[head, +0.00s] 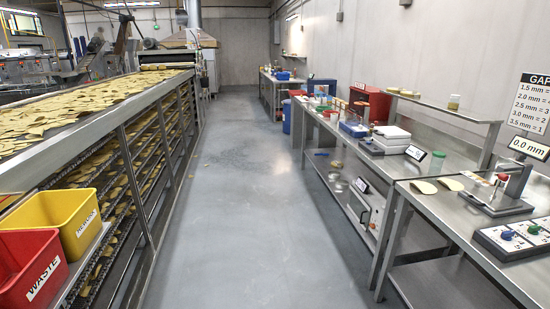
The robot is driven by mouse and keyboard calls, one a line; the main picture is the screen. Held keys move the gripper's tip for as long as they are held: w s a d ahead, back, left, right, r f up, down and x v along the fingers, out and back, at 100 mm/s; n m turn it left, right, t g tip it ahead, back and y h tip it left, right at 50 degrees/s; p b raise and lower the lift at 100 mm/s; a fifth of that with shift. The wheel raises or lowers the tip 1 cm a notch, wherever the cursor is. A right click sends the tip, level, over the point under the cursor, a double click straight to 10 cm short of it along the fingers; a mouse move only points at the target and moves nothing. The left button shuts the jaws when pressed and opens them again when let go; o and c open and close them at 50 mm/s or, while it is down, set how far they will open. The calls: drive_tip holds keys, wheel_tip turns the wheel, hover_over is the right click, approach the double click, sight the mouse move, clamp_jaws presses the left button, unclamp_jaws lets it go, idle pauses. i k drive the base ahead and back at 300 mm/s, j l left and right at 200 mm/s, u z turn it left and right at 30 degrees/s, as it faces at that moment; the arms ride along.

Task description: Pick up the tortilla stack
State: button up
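Many loose tortilla pieces (60,108) cover the conveyor on the left. My gripper is not in this view.
A grey floor aisle (250,200) runs clear between the conveyor rack (150,160) and benches. A yellow bin (68,222) and red waste bin (32,270) hang at the near left. A gauge with a red knob (505,185) stands on the right bench.

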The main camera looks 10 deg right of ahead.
sight(398, 91)
drive_tip(key=i, duration=5.3)
drive_tip(key=i+j+z, duration=0.15)
drive_tip(key=i+z, duration=0.35)
drive_tip(key=i+j+z, duration=0.35)
drive_tip(key=i+z, duration=0.15)
drive_tip(key=i+j+z, duration=0.5)
drive_tip(key=i+j, duration=0.1)
